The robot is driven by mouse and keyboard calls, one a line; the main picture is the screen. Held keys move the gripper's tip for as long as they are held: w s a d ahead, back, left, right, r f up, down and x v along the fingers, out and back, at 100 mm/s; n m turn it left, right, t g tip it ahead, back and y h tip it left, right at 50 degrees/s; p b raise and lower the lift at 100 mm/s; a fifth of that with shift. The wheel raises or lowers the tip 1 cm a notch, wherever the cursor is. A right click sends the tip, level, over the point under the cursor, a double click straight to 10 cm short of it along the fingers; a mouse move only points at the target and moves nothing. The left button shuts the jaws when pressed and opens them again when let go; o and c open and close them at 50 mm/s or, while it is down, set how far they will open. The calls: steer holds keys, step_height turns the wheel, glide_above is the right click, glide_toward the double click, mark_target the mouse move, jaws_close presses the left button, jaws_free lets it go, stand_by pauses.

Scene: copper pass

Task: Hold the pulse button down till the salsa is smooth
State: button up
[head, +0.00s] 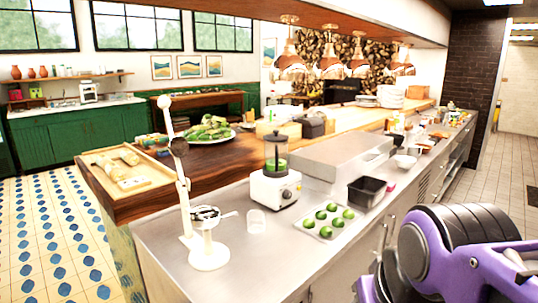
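A blender stands on the steel counter (300,262) in the middle of the head view. It has a white base (268,186) and a clear jar (276,144) with a dark lid. Green salsa (276,165) fills the lower part of the jar; its texture is too small to judge. A round control (287,194) shows on the front of the base, but I cannot tell which part is the pulse button. My purple and black arm fills the lower right corner. My gripper is not in view, and nothing of mine visibly touches the blender.
A tray of green limes (326,221) and a black tub (367,191) stand right of the blender. A clear cup (257,220) and a tall white lever stand (208,256) are at left. Copper lamps (331,66) hang above. The counter's front strip is clear.

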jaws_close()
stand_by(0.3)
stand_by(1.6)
